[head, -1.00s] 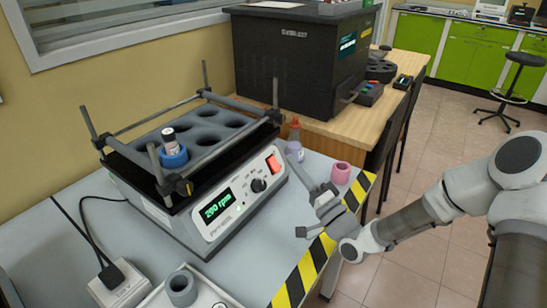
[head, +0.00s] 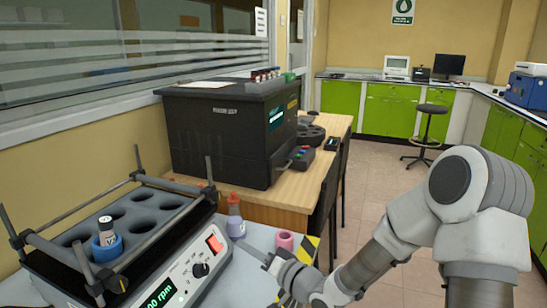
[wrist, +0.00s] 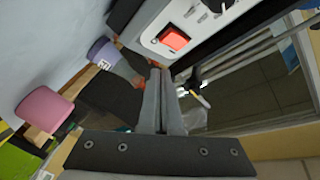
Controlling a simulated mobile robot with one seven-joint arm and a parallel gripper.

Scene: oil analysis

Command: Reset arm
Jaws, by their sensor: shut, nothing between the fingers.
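My gripper (head: 270,259) is shut and empty, just in front of the shaker's right end and above the table edge. In the wrist view its two fingers (wrist: 161,98) lie against each other. My arm reaches in from the right. The shaker (head: 160,270) stands at lower left with a red switch, a knob and a lit display. A vial in a blue ring (head: 106,242) stands in its rack.
A bottle with a red cap (head: 236,222) and a pink ring (head: 285,240) stand close to my gripper. A black box machine (head: 225,135) stands on the wooden table behind. Green cabinets line the far wall.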

